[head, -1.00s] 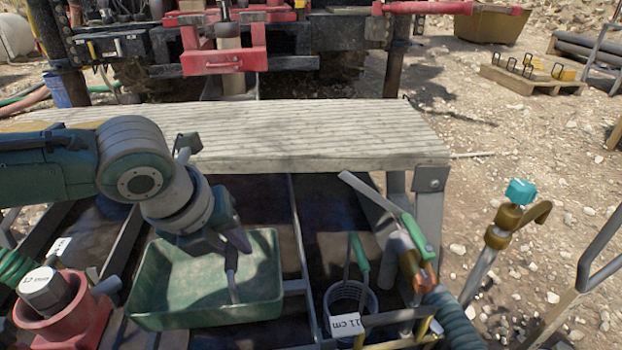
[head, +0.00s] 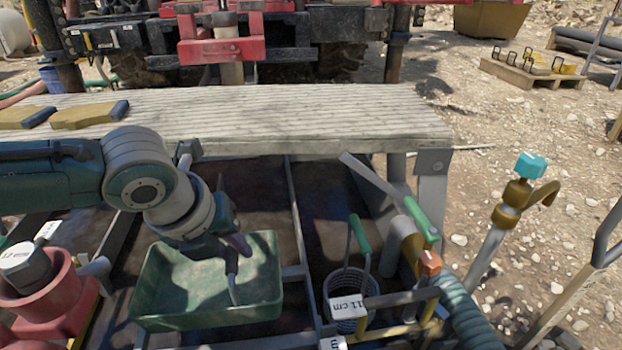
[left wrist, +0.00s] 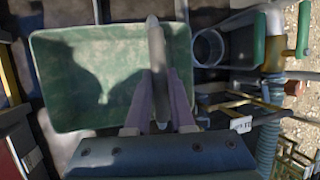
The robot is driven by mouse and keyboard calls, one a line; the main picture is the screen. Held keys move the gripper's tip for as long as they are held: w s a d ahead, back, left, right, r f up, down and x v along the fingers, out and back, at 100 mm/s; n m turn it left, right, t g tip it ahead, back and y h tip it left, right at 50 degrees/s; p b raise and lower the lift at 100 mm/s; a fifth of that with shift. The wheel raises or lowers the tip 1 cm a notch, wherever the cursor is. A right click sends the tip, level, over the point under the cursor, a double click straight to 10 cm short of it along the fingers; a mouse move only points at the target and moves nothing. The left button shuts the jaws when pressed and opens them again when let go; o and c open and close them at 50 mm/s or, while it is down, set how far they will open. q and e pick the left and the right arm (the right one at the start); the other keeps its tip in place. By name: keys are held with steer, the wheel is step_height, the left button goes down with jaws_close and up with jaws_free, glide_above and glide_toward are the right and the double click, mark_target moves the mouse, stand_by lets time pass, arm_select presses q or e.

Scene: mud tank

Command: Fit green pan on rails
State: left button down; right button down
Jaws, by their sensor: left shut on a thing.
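The green pan (head: 160,291) is a rectangular open tray low in the head view, also seen in the left wrist view (left wrist: 75,112). My left gripper (head: 232,248) is over its right half. The gripper is shut on a grey bar (left wrist: 157,60) that reaches down into the pan; I cannot tell whether the bar is joined to it. Dark metal rails (head: 298,220) of a frame run beside and behind the pan. Whether the pan's underside touches them is hidden. My right gripper is out of view.
A ribbed bench top (head: 300,115) lies behind the pan. A red fitting (head: 45,290) is at the left. A wire-like cup (head: 347,285) with green-handled tools, a hose (head: 462,315) and a brass tap (head: 508,205) crowd the right.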

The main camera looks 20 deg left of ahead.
arm_select(q)
steer(key=shift+f, duration=0.15)
steer(key=shift+f+b, duration=1.45)
steer(key=shift+f, duration=0.25)
steer(key=shift+f+b, duration=0.5)
steer(key=shift+f, duration=0.15)
steer(key=c, duration=0.7)
jaws_free()
steer(key=shift+r, duration=0.1)
steer(key=p+v, duration=0.6)
steer(key=v, duration=0.3)
steer(key=shift+s+r+p, duration=0.2)
steer(key=shift+r+p, duration=0.15)
steer(key=shift+p, duration=0.05)
